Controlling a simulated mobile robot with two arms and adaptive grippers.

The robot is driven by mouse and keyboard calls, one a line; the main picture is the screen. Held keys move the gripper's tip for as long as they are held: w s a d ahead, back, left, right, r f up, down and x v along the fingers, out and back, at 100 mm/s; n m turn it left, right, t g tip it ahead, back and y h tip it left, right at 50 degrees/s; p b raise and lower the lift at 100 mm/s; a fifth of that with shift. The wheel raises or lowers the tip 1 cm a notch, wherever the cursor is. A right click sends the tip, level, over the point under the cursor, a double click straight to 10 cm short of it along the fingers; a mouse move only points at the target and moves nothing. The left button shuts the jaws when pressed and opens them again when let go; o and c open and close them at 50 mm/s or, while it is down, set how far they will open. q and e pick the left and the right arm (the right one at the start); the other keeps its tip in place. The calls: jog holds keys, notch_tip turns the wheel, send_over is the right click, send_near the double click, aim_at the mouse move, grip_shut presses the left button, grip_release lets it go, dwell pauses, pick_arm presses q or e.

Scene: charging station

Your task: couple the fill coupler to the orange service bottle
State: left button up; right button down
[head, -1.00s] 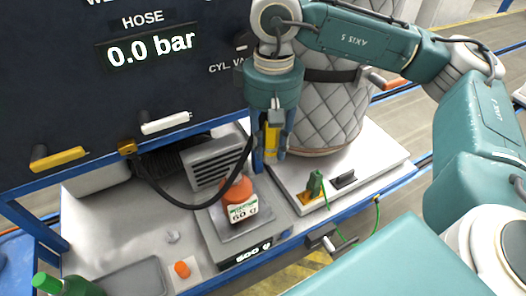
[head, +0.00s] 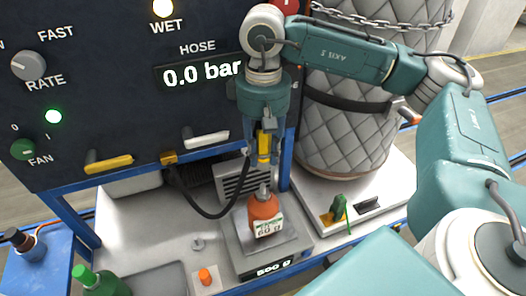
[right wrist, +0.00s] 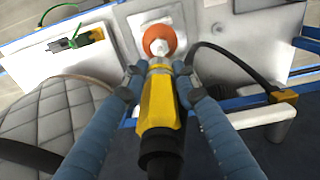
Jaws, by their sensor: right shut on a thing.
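The orange service bottle (head: 265,211) stands upright with a white label and a grey top on a scale (head: 285,250). My right gripper (head: 262,160) points down above it and is shut on the yellow fill coupler (head: 264,146). In the right wrist view the coupler (right wrist: 158,103) sits between the fingertips, its metal tip toward the bottle (right wrist: 160,38). The tip appears in line with the bottle's top; I cannot tell whether they touch. My left gripper is out of view.
A black hose (head: 205,212) loops from the panel toward the coupler. A quilted cylinder (head: 345,120) stands close on the right. A green bottle (head: 100,283), a tray (head: 155,280) and a small orange cap (head: 205,276) lie at the front left. The control panel (head: 110,110) rises behind.

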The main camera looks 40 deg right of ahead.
aim_at(263, 184)
notch_tip(263, 184, down, 4)
jog(key=b, duration=0.2)
jog(key=shift+r+b, duration=0.25)
jog(key=shift+b, duration=0.15)
notch_tip(263, 184, down, 2)
jog(key=shift+b, duration=0.95)
jog(key=shift+f, duration=0.15)
pick_arm(q)
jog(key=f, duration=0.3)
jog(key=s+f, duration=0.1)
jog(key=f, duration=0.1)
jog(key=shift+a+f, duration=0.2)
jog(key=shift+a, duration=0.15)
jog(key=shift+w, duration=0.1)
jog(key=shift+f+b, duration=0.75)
jog(key=shift+b, duration=0.1)
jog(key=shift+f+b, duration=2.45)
pick_arm(e)
jog(key=shift+f, duration=2.65)
jog(key=c, duration=1.3)
grip_release()
